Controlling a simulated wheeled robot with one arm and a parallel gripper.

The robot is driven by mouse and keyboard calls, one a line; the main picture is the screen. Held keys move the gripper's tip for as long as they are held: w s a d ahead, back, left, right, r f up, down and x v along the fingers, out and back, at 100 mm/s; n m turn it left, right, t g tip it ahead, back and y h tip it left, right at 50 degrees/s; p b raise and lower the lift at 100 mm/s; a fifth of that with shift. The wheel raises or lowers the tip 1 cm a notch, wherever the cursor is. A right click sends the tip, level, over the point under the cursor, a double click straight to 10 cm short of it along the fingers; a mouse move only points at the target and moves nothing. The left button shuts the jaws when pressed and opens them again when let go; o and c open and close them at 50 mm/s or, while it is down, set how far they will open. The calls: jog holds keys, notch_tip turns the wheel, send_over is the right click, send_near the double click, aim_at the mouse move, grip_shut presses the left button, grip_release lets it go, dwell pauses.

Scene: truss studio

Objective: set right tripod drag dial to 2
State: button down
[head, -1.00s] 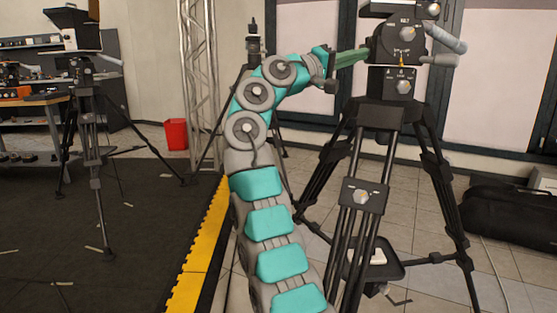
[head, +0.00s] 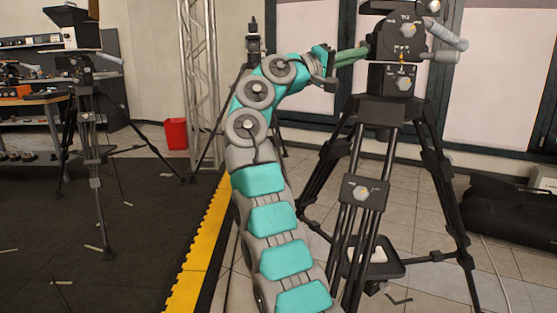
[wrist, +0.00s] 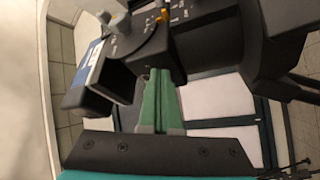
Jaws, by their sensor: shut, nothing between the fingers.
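The right tripod (head: 384,112) is black, and its head (head: 385,45) carries a grey knob dial (head: 408,31) on the upper block and another (head: 404,84) on the block below. Small white marks surround them, too small to read. My gripper (head: 366,54) has green fingers, shut and empty, pointing at the left side of the head just above the lower block. In the wrist view the fingers (wrist: 161,76) end right by the dark head (wrist: 205,35), and I cannot tell if they touch. An orange marker (wrist: 163,16) and a grey knob (wrist: 121,23) show beyond them.
A third knob (head: 361,194) sits on the tripod's lower bracket. Grey handles (head: 447,38) stick out right of the head. Another tripod (head: 90,140) stands at left on dark matting. A truss (head: 198,80) and red bin (head: 176,133) stand behind; a black bag (head: 512,215) lies at right.

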jog(key=shift+w+f+b, duration=0.15)
jog(key=shift+f+b, duration=0.25)
jog(key=shift+b, duration=0.15)
jog(key=shift+f, duration=0.15)
jog(key=shift+w+f, duration=0.15)
jog(key=shift+w, duration=0.15)
jog(key=shift+s+f+b, duration=0.2)
jog(key=shift+f+b, duration=0.2)
jog(key=shift+b, duration=0.6)
jog(key=a+p, duration=0.3)
jog(key=a, duration=0.3)
